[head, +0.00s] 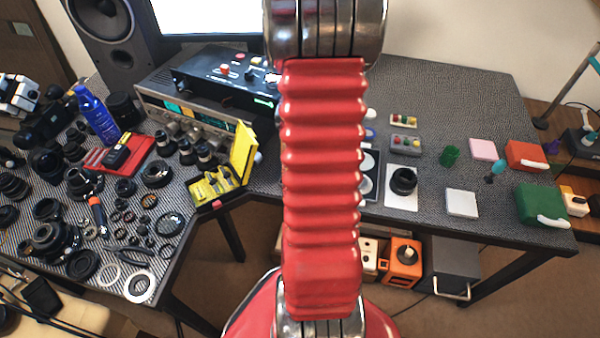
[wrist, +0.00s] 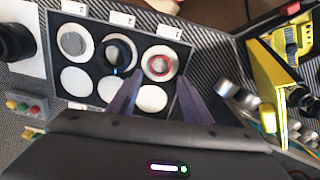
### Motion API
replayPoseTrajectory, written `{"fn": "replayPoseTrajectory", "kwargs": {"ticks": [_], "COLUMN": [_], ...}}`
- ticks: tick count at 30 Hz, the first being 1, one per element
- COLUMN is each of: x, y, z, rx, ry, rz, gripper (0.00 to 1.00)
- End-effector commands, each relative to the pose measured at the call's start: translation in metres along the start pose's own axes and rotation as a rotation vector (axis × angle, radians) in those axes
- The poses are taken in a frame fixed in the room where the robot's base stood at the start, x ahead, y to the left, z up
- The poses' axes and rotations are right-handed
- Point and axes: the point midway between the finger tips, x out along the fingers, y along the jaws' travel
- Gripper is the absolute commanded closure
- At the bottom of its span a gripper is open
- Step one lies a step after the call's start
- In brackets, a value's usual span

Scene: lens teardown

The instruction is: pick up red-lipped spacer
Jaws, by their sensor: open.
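The red-lipped spacer (wrist: 160,63), a pale ring with a red edge, lies on a white round pad in the labelled dark tray (wrist: 102,45) in the wrist view. It is at the right end of the row beside the labels. My gripper (wrist: 158,82) is open, its two dark fingers apart and pointing toward the spacer, with nothing between them that I can see held. Whether the fingers reach down to the spacer's height I cannot tell. In the head view my red arm hides most of the tray (head: 371,187), the spacer and my gripper.
In the same row are a black ring (wrist: 118,55) and a grey disc (wrist: 73,43). The other row shows bare white pads. A yellow case (wrist: 262,75) stands right of the tray; a black lens part (wrist: 14,42) is left. Lens parts crowd the left bench.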

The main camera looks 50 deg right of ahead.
Motion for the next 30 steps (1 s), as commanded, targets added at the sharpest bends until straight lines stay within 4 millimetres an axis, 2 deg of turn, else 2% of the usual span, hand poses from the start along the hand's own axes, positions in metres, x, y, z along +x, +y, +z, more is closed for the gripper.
{"fn": "replayPoseTrajectory", "kwargs": {"ticks": [3,6,20,30], "x": [0.017,0.024,0.031,0.071], "y": [0.000,0.000,0.000,0.000], "z": [0.000,0.000,0.000,0.002], "rx": [0.000,0.000,-0.001,-0.001], "ry": [-0.002,-0.001,-0.001,-0.001], "rz": [0.000,0.000,0.000,0.000], "gripper": [0.55,0.55,0.55,0.55]}}
